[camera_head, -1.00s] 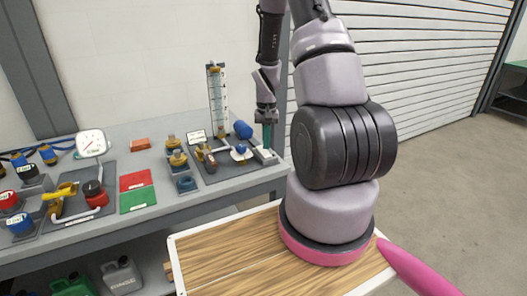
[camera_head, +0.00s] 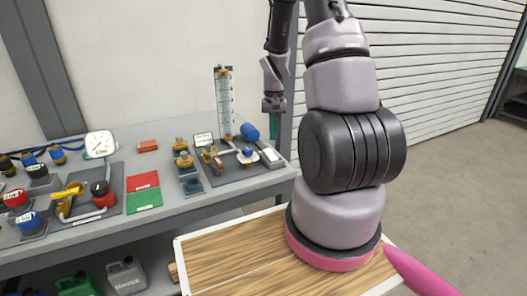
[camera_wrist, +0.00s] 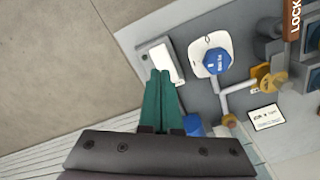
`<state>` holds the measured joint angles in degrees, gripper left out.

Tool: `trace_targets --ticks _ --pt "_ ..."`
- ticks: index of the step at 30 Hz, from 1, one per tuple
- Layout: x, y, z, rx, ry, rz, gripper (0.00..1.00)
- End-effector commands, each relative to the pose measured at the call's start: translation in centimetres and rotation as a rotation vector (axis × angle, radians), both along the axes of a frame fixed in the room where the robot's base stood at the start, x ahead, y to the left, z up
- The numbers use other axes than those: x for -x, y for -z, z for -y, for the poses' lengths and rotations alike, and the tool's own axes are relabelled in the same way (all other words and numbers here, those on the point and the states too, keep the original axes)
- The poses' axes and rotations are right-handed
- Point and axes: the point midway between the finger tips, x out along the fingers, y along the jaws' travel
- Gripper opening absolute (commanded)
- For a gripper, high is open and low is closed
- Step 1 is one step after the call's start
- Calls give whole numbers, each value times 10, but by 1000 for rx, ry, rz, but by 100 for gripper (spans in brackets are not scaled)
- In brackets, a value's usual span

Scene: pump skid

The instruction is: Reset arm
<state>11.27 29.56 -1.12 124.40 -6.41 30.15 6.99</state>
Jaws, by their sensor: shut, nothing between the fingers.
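My gripper (camera_head: 273,122) hangs pointing down above the right end of the grey bench (camera_head: 225,188). Its two green fingers are together with nothing between them, as the wrist view (camera_wrist: 162,98) also shows. Below it is a grey plate (camera_head: 236,174) carrying pipe fittings, a blue cap and a small pale block (camera_head: 274,162). In the wrist view, the pale block (camera_wrist: 163,62) lies just beyond the fingertips, and the blue knob (camera_wrist: 217,61) on a white tag is to the right. My gripper is apart from all of these.
A clear flow tube (camera_head: 225,103) stands upright just left of my gripper. Open floor (camera_head: 450,190) is on the right.

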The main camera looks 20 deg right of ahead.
Motion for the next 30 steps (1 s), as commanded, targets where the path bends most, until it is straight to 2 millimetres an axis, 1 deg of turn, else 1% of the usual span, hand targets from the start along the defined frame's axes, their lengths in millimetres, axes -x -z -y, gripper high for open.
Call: trace_targets --ticks 5,8,11,12,14,15,17,18,20,21,24,26,27,30 --pt "0 -1 0 0 0 1 0" --pt "-1 -12 -3 0 -2 16 0" --pt "0 -42 -11 0 -5 54 0" --pt "0 -58 -15 0 -8 77 0" --pt "4 -85 -23 -2 -11 112 0" --pt "8 -104 -28 -4 -13 138 0" --pt "15 -131 -37 -9 -18 176 0" --pt "20 -148 -43 -13 -21 199 0" --pt "30 -172 -52 -19 -27 237 0" --pt "37 -187 -58 -24 -31 262 0" --pt "58 -223 -72 -36 -42 323 0" --pt "72 -242 -81 -46 -50 360 0" --pt "82 -254 -86 -53 -56 385 0" --pt "108 -281 -99 -72 -70 446 0"
